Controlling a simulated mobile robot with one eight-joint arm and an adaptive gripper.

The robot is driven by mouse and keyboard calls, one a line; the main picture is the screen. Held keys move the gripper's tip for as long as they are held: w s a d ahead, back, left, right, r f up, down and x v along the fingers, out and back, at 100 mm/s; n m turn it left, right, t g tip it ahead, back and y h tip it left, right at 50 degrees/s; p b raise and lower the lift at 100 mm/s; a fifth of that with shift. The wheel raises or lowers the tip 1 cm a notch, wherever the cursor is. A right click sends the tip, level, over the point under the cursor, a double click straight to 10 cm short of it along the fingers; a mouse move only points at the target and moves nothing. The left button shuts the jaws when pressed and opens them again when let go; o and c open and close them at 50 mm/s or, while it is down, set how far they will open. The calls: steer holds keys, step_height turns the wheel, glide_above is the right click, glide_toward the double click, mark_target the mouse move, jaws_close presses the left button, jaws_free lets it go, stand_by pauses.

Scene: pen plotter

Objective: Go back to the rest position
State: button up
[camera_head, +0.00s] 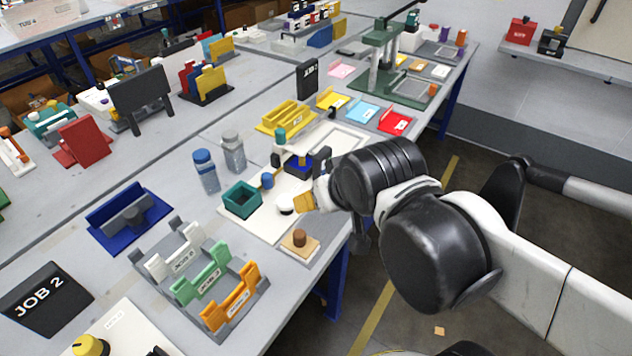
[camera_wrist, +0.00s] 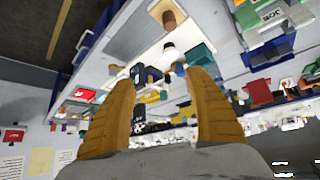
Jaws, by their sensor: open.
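My gripper (camera_head: 304,201) is over the front edge of the long table, close to the white work mat (camera_head: 262,222), in the head view. Its yellow-brown fingers stand wide apart with nothing between them in the wrist view (camera_wrist: 160,100). The black wrist and forearm reach in from the right. Near the fingers are a small white round piece (camera_head: 285,206) and a dark blue block (camera_head: 298,164). I cannot tell whether the fingers touch anything. The wrist view is tilted, with the table above the fingers.
A green square box (camera_head: 241,199) stands on the mat, with clear bottles (camera_head: 205,172) behind. A wooden pad with a brown knob (camera_head: 299,243) lies at the table's front edge. A rack (camera_head: 203,278) with coloured holders is at lower left. Floor space is open on the right.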

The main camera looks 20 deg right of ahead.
steer(key=shift+s+d+f+g, duration=0.15)
steer(key=shift+s+g, duration=0.05)
steer(key=shift+s, duration=0.75)
steer(key=shift+s+d+f+g, duration=0.1)
steer(key=shift+s+g, duration=0.1)
steer(key=shift+s, duration=0.7)
